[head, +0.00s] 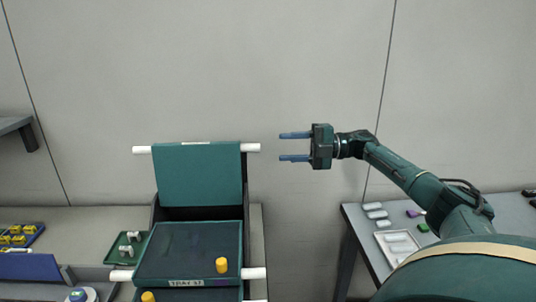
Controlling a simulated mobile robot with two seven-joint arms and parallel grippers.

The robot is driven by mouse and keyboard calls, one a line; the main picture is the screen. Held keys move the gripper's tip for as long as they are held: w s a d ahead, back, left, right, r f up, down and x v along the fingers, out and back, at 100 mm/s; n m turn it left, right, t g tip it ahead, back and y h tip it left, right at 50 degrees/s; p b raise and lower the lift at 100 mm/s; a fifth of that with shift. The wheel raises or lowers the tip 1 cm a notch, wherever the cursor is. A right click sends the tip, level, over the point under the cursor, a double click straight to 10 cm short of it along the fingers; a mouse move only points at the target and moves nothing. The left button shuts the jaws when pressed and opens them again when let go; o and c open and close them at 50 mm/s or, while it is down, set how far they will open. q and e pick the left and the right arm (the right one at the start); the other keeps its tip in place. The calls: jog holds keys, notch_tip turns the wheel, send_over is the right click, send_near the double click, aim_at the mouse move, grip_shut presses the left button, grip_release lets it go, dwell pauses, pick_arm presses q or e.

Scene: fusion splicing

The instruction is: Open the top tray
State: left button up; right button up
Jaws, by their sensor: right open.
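A dark rack (247,220) of teal trays stands at the centre left. Its uppermost teal panel (198,176) is tilted up, nearly upright, with a white bar end (251,147) sticking out on each side of its top edge. Below it, a lower tray (190,250) lies nearly flat, with a label on its front edge and a yellow knob (222,265). My right gripper (284,146) is open and empty, pointing left. Its fingertips are a short way right of the panel's right bar end, with a gap between. My left gripper is out of view.
A grey bench (85,222) on the left carries a green tray (127,247) with white parts and a blue tray of yellow pieces. A right-hand table (355,222) holds white pieces and a white tray (398,246).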

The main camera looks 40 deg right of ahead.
pick_arm(q)
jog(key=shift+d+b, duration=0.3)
jog(key=shift+b, duration=0.05)
pick_arm(e)
jog(key=v, duration=0.4)
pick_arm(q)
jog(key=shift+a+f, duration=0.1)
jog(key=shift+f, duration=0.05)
